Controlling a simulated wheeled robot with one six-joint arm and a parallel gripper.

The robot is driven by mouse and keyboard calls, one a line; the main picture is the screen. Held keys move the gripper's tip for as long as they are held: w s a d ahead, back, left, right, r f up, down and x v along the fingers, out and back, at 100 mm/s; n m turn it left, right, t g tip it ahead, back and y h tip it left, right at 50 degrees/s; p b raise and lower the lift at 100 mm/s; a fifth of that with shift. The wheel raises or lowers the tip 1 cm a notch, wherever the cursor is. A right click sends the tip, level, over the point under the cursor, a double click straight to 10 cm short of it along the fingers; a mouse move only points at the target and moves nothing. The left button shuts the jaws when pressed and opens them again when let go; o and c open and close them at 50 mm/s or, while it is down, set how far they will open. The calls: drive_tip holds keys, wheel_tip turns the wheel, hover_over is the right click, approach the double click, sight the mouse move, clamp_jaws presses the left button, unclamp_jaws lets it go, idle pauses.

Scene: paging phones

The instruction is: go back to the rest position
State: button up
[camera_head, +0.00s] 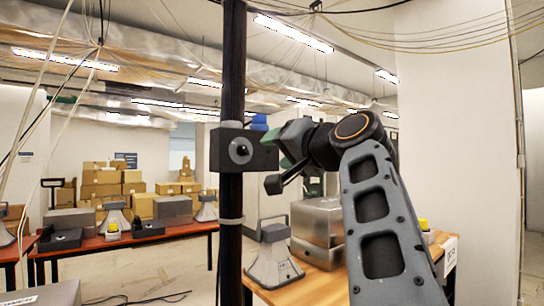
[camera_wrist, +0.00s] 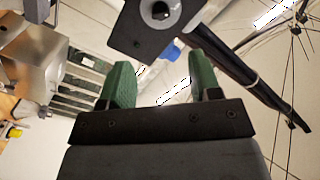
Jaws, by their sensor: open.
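My gripper (camera_head: 293,140) is raised at the right of the black post, with its green fingers close to the black box (camera_head: 243,150) fixed there. The box has a round silver-rimmed part on its face. In the wrist view the green fingers of my gripper (camera_wrist: 160,82) stand apart with nothing between them. The box (camera_wrist: 145,28) lies beyond the fingertips there, and I see no contact. A blue thing (camera_head: 259,122) shows behind the top of the box. My arm is bent and reaches up from the lower right.
The black post (camera_head: 232,240) stands upright in front of me. A wooden table (camera_head: 322,284) at the right holds metal boxes (camera_head: 318,222) and a grey horn-shaped device (camera_head: 272,262). A red-topped table (camera_head: 180,230) with devices stands at the left. Cardboard boxes (camera_head: 100,185) are stacked behind.

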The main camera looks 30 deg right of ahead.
drive_tip(key=shift+d, duration=0.1)
drive_tip(key=w+d+f+m+g+h, duration=0.1)
drive_tip(key=w+d+f+g+h, duration=0.15)
drive_tip(key=f, duration=0.45)
drive_tip(key=w+d+f+g+h, duration=0.1)
drive_tip(key=d+f+g, duration=0.15)
drive_tip(key=f, duration=0.55)
wheel_tip(320, 180, down, 13)
drive_tip(key=a+g+p, duration=0.2)
drive_tip(key=a+g, duration=0.1)
drive_tip(key=s+a+f+n+g+p, duration=0.1)
drive_tip(key=s+a+f+n+g, duration=0.2)
drive_tip(key=s+a+f, duration=0.3)
drive_tip(key=s+a+f+n+g+y+p, duration=0.1)
drive_tip(key=s+a+f+n+g, duration=0.2)
drive_tip(key=f, duration=1.1)
drive_tip(key=shift+s+a+f+n+p, duration=0.15)
drive_tip(key=shift+s+a+n+p, duration=0.2)
drive_tip(key=shift+s+a+n, duration=1.8)
